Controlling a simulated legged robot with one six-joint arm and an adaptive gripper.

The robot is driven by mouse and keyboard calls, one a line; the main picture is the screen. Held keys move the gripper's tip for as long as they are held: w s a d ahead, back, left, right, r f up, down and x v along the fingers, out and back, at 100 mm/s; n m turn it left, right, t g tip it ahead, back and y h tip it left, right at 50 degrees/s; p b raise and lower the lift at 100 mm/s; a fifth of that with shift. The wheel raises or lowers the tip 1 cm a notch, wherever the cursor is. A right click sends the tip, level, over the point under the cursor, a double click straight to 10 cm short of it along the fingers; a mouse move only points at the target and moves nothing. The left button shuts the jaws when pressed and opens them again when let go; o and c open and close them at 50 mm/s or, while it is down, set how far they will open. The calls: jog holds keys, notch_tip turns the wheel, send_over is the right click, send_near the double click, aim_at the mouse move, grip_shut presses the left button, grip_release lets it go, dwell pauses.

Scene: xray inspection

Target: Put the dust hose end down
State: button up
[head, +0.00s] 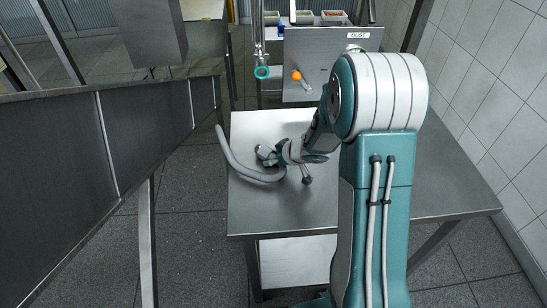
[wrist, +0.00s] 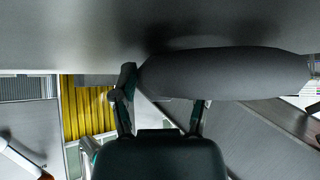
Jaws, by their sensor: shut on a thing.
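The grey dust hose end (head: 245,170) is a thick curved tube low over the steel table (head: 255,215), its free end bending up past the table's left edge. My gripper (head: 284,163) is shut on the hose near its right end. In the wrist view the hose (wrist: 225,73) runs sideways across my fingers (wrist: 163,98), close to a grey surface with a dark shadow on it. I cannot tell whether the hose touches the table. My gripper hides part of the hose.
A metal panel (head: 335,65) labelled DUST, with an orange knob (head: 297,76), stands behind the table. A teal ring (head: 261,72) hangs beside it. A dark partition (head: 60,150) runs along the left; a tiled wall (head: 480,60) is at right. The front tabletop is clear.

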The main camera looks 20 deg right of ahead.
jog(key=shift+f, duration=0.15)
jog(key=o, duration=1.2)
jog(key=shift+c, duration=0.2)
